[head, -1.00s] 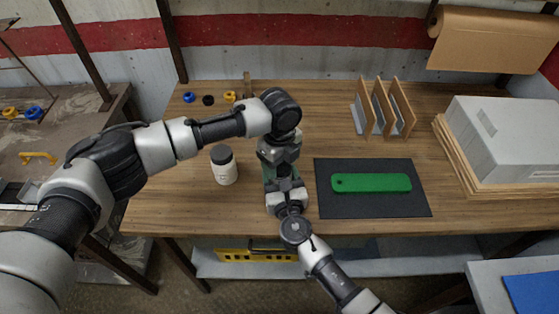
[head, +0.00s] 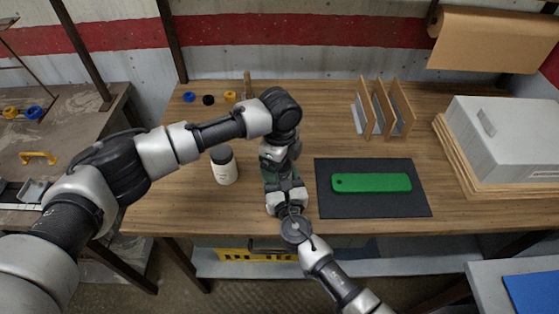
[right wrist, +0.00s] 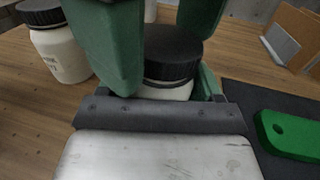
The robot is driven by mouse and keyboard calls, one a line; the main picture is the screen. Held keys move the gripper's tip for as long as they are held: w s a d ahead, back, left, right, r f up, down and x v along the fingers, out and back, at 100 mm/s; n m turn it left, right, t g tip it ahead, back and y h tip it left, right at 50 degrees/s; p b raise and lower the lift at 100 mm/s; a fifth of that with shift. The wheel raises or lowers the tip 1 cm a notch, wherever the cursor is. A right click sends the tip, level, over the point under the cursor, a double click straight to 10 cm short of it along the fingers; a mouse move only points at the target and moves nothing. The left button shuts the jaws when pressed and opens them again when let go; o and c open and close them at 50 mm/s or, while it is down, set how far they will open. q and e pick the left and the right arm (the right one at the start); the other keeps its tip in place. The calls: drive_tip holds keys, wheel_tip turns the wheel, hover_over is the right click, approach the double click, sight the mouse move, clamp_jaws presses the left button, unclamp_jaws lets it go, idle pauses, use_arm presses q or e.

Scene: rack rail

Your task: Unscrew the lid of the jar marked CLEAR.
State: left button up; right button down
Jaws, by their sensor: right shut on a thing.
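A white jar with a black lid (right wrist: 172,52) stands in front of my right gripper (right wrist: 165,95). That gripper is shut on its body below the lid. My left gripper (right wrist: 165,45) comes down from above, its green fingers apart on either side of the lid; whether they touch it I cannot tell. In the head view my arms hide this jar, and its label is hidden. A second white jar with a black lid (head: 224,166) stands upright to the left on the bench; it also shows in the right wrist view (right wrist: 58,50). Its label is too small to read.
A green bar (head: 371,183) lies on a dark mat (head: 373,207) to the right. Upright dividers (head: 382,110) and a grey box (head: 510,140) stand beyond. Another white object (right wrist: 150,12) shows partly behind the lid.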

use_arm(q)
drive_tip(key=shift+r, duration=2.25)
use_arm(e)
drive_tip(key=shift+c, duration=0.5)
unclamp_jaws()
drive_tip(key=shift+s, duration=0.1)
